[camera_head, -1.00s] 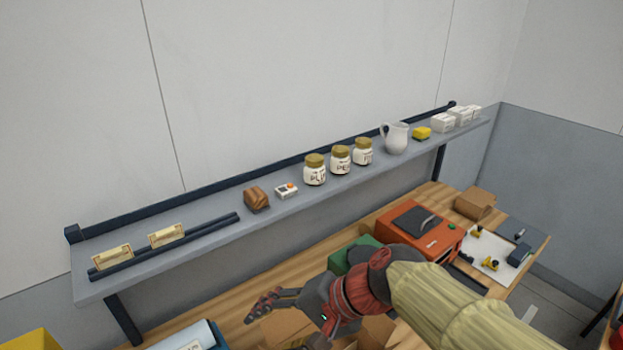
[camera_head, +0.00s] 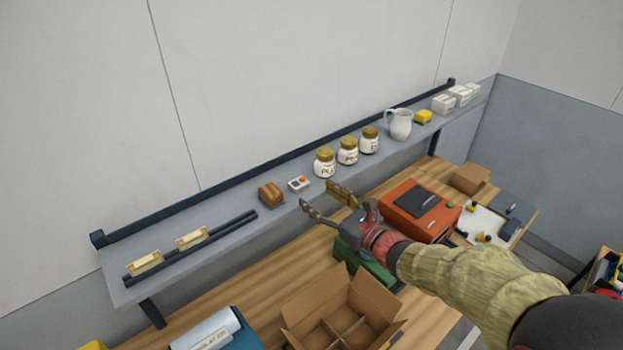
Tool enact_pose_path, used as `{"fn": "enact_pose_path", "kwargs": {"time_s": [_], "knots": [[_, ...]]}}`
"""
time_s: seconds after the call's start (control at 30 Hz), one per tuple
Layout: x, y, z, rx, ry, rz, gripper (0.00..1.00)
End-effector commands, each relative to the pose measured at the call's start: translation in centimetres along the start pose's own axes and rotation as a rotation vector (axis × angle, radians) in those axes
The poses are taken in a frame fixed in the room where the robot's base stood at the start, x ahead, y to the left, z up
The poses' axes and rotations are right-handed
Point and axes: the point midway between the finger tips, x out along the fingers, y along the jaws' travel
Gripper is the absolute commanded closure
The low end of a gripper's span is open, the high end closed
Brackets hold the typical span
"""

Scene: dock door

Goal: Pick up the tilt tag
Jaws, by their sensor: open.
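The tilt tag appears to be the small white square piece with an orange dot (camera_head: 298,184), lying on the grey wall shelf (camera_head: 230,238) between a brown object and the jars. My gripper (camera_head: 318,194) is open and empty, its two fingers spread. In the picture its fingertips are just below and right of the tag, near the shelf's front edge. They appear apart from the tag; the exact gap in depth is hard to tell. The tag is fully visible.
A brown object (camera_head: 271,193) sits left of the tag; several lidded jars (camera_head: 325,163) and a white pitcher (camera_head: 399,124) stand to its right. Below are an open divided carton (camera_head: 348,312), an orange machine (camera_head: 418,213) and a green box (camera_head: 362,262) on the wooden bench (camera_head: 268,275).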

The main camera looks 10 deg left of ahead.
Motion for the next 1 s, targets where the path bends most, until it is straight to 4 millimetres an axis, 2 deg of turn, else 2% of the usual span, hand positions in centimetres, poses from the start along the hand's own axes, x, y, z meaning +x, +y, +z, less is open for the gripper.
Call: {"fn": "enact_pose_path", "kwargs": {"time_s": [0.37, 0.6, 0.7, 0.93, 1.0], "knots": [[3.7, -0.1, 0.1, 0.004, -0.001, -0.002, 0.39], [7.0, -0.1, 0.2, 0.004, 0.000, -0.002, 0.39], [7.6, -0.1, 0.2, 0.003, 0.000, -0.001, 0.39], [7.7, -0.1, 0.2, 0.003, -0.001, -0.002, 0.39], [7.7, -0.1, 0.2, 0.003, -0.001, -0.002, 0.43]]}}
